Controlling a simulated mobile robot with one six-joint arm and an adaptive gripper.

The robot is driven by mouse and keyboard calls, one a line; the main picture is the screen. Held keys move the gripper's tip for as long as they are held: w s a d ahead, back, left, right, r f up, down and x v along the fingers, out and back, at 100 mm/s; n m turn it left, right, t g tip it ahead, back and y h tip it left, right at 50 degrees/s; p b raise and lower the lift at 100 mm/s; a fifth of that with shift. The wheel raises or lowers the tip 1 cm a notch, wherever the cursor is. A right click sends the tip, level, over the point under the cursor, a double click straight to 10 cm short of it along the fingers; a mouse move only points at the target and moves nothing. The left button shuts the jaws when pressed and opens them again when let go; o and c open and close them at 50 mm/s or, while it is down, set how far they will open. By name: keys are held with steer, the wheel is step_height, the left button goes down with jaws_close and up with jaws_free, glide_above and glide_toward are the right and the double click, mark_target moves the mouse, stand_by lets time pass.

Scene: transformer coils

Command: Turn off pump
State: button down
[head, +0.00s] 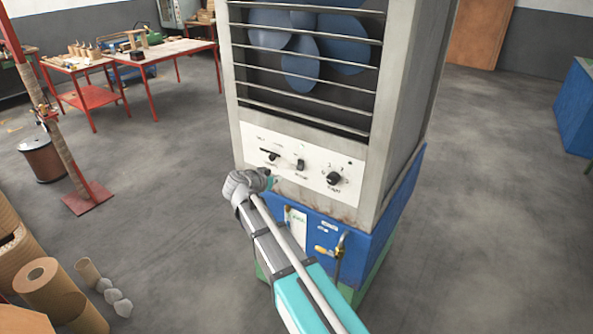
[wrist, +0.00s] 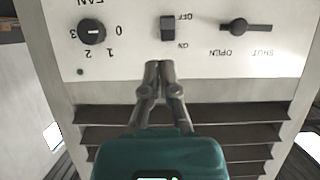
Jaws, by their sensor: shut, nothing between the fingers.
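The grey cooler (head: 407,100) carries a white control panel (head: 313,152) on its front. The panel's middle has a small dark rocker switch (head: 300,164), which also shows in the wrist view (wrist: 168,28) between upside-down OFF and ON labels. Its exact position is hard to tell. My gripper (head: 272,181) is in front of the panel's lower left. In the wrist view my gripper (wrist: 160,66) is shut and empty, its fingertips just below the switch in the picture, near the ON label. Whether they touch the panel is unclear.
A FAN knob (wrist: 92,32) and a SHUT/OPEN knob (wrist: 236,27) flank the switch. Louvre slats (wrist: 240,113) lie by the panel. A blue base (head: 379,238) with a brass tap (head: 340,246) is below. Open floor lies to the right.

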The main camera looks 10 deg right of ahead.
mark_target(301, 167)
steer(key=shift+w+a+r, duration=0.15)
steer(key=shift+a+r, duration=0.05)
steer(key=shift+a, duration=0.1)
steer(key=shift+w+d+f, duration=0.1)
steer(key=b+x, duration=0.5)
steer(key=x, duration=0.8)
steer(key=shift+w+d+b, duration=0.25)
steer(key=shift+w+b, duration=0.05)
steer(key=shift+b, duration=0.05)
steer(key=shift+d, duration=0.1)
steer(key=shift+d+f+b, duration=0.15)
steer(key=shift+d+b, duration=0.15)
steer(key=shift+b, duration=0.05)
steer(key=shift+a+r+p, duration=0.15)
steer(key=shift+r+p, duration=0.3)
steer(key=shift+a+r+p, duration=0.2)
steer(key=shift+r+p, duration=0.25)
